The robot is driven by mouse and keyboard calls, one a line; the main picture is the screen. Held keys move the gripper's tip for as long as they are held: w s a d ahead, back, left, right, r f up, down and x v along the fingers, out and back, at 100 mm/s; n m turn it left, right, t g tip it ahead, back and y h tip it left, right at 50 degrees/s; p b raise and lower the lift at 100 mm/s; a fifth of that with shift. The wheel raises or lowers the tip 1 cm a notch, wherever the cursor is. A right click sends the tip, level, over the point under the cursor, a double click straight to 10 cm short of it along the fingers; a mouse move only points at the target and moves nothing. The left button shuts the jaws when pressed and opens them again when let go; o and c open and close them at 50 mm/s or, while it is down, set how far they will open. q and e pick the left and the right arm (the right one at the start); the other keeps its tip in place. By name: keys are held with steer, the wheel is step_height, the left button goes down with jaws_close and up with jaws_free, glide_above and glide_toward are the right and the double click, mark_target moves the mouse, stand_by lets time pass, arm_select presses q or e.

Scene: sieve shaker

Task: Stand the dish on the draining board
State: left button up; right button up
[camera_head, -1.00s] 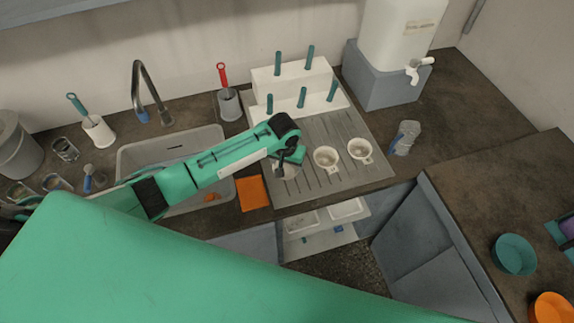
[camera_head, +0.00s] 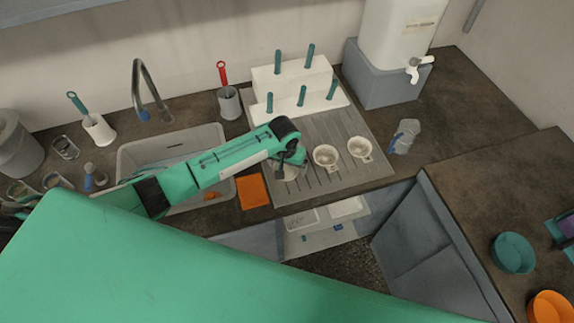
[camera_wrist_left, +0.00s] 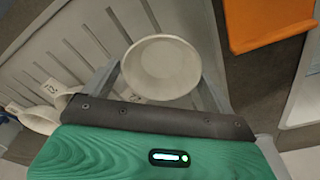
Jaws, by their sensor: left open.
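A small round white dish (camera_wrist_left: 160,68) stands on the ribbed draining board (camera_wrist_left: 45,55), with its open top facing the wrist camera. In the head view the dish (camera_head: 287,174) is at the left part of the board, partly hidden by my left gripper (camera_head: 290,164). My left gripper is open, with one finger on each side of the dish in the wrist view (camera_wrist_left: 160,85). I cannot tell whether the fingers touch it. My right gripper is not in view.
Two white cups (camera_head: 326,157) (camera_head: 360,148) stand on the board just right of the gripper. A white pegged rack (camera_head: 290,90) is behind. An orange cloth (camera_head: 253,192) lies left of the board, near the sink (camera_head: 135,160). A clear bottle (camera_head: 405,137) is to the right.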

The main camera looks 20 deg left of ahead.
arm_select(q)
step_height(320, 180, up, 12)
steer(key=s+b, duration=0.1)
steer(key=shift+s+b, duration=0.15)
steer(key=shift+b, duration=0.2)
stand_by(0.4)
